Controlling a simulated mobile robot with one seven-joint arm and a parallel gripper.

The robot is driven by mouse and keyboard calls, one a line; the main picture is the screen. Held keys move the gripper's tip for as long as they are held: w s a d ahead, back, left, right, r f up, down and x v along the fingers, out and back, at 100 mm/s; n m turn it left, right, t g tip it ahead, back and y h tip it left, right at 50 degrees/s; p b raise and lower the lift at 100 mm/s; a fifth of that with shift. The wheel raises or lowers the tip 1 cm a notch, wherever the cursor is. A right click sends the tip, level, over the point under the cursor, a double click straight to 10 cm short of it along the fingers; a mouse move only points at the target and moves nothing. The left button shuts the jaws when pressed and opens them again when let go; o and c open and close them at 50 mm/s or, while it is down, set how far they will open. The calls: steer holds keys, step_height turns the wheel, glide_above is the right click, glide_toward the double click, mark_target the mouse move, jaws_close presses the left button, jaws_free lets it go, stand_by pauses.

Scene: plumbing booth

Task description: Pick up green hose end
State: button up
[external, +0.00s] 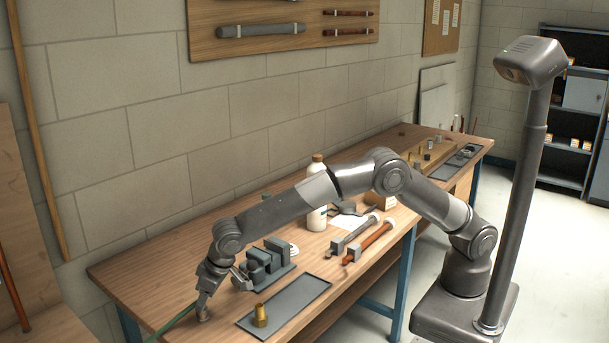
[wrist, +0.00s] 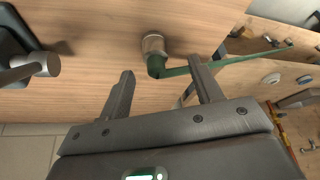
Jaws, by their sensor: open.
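The green hose end (wrist: 156,66) shows in the wrist view with a round metal fitting (wrist: 153,43) at its tip, over the wooden bench top. The thin green hose runs off to the right in that view; in the external view the green hose (external: 178,320) hangs past the bench's near left edge. My gripper (wrist: 161,65) is open, with one finger on each side of the hose end; I cannot tell whether either finger touches it. In the external view my gripper (external: 205,296) is low at the bench's left end, just above the metal fitting (external: 203,315).
A grey vise (external: 265,262) stands close to the right of my gripper. A dark tray (external: 290,303) lies at the bench's front edge, with a brass fitting (external: 261,316) by its left end. A white bottle (external: 316,215) and two pipe wrenches (external: 370,240) are farther right.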

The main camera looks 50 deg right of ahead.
steer(key=x, duration=0.3)
steer(key=w+x, duration=0.1)
steer(key=x, duration=0.2)
steer(key=shift+d+r, duration=0.15)
steer(key=shift+d, duration=0.05)
steer(key=shift+s, duration=0.1)
steer(key=c, duration=1.1)
